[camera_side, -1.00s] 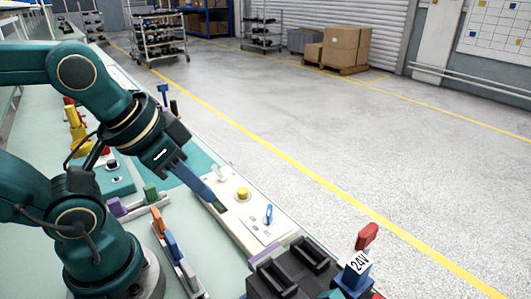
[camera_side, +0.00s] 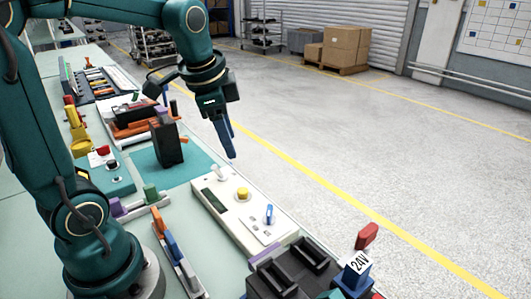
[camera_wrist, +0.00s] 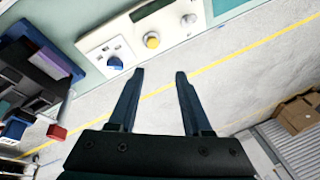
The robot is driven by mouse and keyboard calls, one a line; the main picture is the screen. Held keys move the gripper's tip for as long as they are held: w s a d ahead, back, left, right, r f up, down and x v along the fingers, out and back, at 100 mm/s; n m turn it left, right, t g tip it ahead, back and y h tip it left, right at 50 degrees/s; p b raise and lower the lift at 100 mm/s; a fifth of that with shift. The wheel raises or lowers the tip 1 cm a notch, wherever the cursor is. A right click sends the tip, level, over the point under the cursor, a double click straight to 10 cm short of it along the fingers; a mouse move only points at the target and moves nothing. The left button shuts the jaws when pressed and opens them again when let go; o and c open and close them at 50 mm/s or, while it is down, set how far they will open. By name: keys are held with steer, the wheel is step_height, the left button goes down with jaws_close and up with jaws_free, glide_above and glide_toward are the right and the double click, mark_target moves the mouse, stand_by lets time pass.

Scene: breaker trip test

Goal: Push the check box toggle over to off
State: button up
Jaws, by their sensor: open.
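The check box (camera_side: 225,217) is a long cream box at the right edge of the bench, with a dark display, a pale knob (camera_side: 218,172), a yellow button (camera_side: 242,194) and a blue toggle (camera_side: 269,214). The check box (camera_wrist: 92,42) also shows at the top of the wrist view, with the blue toggle (camera_wrist: 115,63) near its end. I cannot tell which setting the toggle is at. My gripper (camera_side: 232,157) hangs above the far end of the box, clear of it. In the wrist view my gripper (camera_wrist: 159,74) has its two fingers apart with nothing between them.
A black block (camera_side: 166,140) stands on the teal mat (camera_side: 193,166) left of the box. A black fixture (camera_side: 290,268) and a red-handled block marked 24V (camera_side: 355,270) stand in front. Coloured handles line the bench's left side. The floor to the right is open.

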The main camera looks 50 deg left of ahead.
mark_target(215, 165)
steer(key=a+f+g, duration=0.1)
steer(key=a+f, duration=0.1)
steer(key=a, duration=0.1)
steer(key=a+f+n+g, duration=0.1)
steer(key=a+f, duration=0.2)
steer(key=w+a+f+g, duration=0.1)
steer(key=a+f, duration=0.2)
steer(key=shift+h, duration=0.3)
steer(key=shift+w+a+f, duration=0.1)
steer(key=shift+a+f, duration=0.05)
steer(key=shift+f, duration=1.1)
steer(key=shift+a+f, duration=0.15)
steer(key=shift+f, duration=1.05)
jaws_close()
